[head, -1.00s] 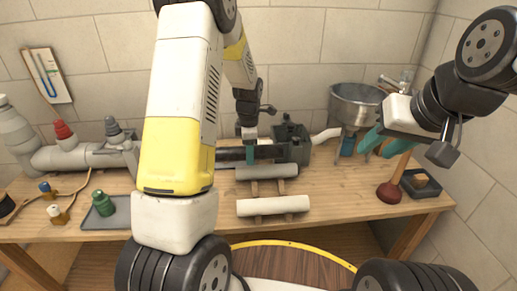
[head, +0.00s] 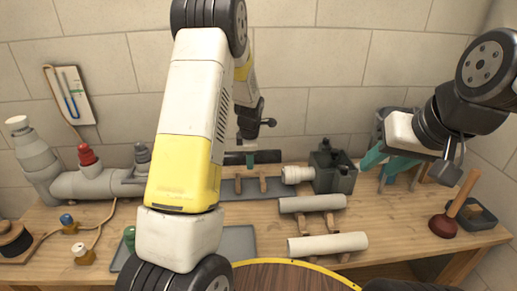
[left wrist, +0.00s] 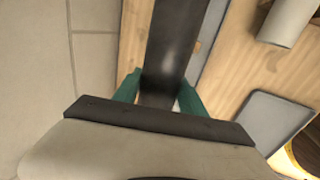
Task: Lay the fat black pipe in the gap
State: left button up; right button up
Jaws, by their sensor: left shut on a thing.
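The fat black pipe (head: 268,157) is held roughly level above the table. My left gripper (head: 247,153) is shut on it, and the left wrist view shows the pipe (left wrist: 170,55) between the teal fingers (left wrist: 157,92). The gap lies between the grey pipe run (head: 95,183) on the left and the white ribbed end (head: 297,174) of a dark box-like fitting (head: 333,172). My left arm hides part of the gap and the pipe's left end. My right gripper (head: 386,163) is open and empty, apart from the pipe.
Two pale pipes (head: 312,203) (head: 328,244) lie on wooden supports in front of the fitting. Wooden blocks (head: 263,184) stand on a grey strip below the black pipe. A plunger (head: 445,222) stands at the right. A grey tray (head: 240,240) lies at the front.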

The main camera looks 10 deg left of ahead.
pick_arm(q)
jog(key=shift+d+f, duration=0.1)
jog(key=shift+f, duration=4.25)
jog(key=o, duration=1.5)
jog(key=shift+o, duration=0.2)
jog(key=v, duration=0.7)
jog(key=shift+s+r, duration=0.2)
jog(key=shift+r, duration=0.15)
